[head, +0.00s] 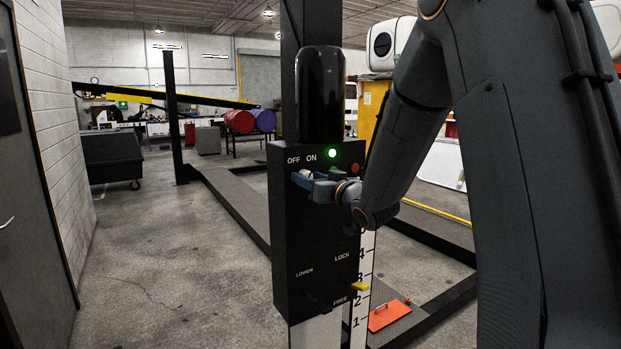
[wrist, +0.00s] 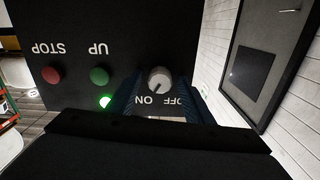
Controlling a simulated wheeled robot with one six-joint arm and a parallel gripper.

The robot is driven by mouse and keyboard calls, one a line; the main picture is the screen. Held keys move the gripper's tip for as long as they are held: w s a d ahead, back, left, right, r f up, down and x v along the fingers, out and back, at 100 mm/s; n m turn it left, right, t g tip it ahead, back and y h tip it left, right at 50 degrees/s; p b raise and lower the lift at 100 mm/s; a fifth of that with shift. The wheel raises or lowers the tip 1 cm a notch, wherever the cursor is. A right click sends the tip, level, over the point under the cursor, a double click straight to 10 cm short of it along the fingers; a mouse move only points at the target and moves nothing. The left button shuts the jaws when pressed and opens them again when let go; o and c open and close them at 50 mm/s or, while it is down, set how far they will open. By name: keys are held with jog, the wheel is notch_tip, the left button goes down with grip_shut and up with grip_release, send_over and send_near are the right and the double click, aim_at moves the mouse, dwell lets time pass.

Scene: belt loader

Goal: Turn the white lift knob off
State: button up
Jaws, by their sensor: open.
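The white lift knob (wrist: 159,80) sits on the black control box (head: 312,235), beside the OFF and ON labels. In the wrist view, which is upside down, its dark pointer mark appears to lean toward ON. My gripper (head: 308,177) is at the box face just below those labels. In the wrist view my gripper (wrist: 160,92) is open, with one blue finger on each side of the knob. I cannot tell whether either finger touches it. In the head view the fingers hide most of the knob.
A green light (head: 332,153) glows beside ON. Green UP (wrist: 99,75) and red STOP (wrist: 51,75) buttons are close by. Lower on the box are LOWER, LOCK and FREE labels and a yellow pointer (head: 360,287) by a scale. The floor at left is clear.

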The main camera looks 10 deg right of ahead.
jog(key=shift+c, duration=0.4)
jog(key=c, duration=1)
jog(key=shift+o, duration=0.2)
jog(key=shift+f+n+b, duration=0.1)
jog(key=shift+n+b, duration=0.3)
jog(key=shift+b, duration=0.1)
jog(key=n+b, duration=1.1)
jog(key=b, duration=0.1)
jog(key=shift+b, duration=0.3)
jog(key=o, duration=1)
